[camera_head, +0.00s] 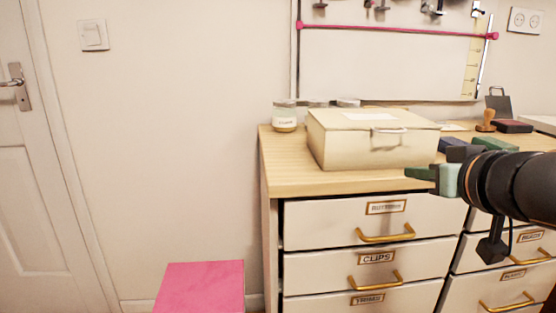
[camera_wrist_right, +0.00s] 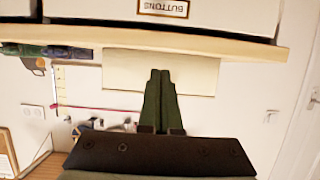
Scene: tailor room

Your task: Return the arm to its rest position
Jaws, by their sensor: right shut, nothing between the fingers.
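My right arm comes in from the right in the head view. My left gripper is not in view.
A cream box (camera_head: 350,150) and a glass jar (camera_head: 285,117) stand on the wooden dresser top (camera_head: 285,180). Green and dark blue items lie by my arm. Drawers with gold handles (camera_head: 386,237) are below. A pink block (camera_head: 200,288) stands at lower left; the air left of the dresser is clear.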

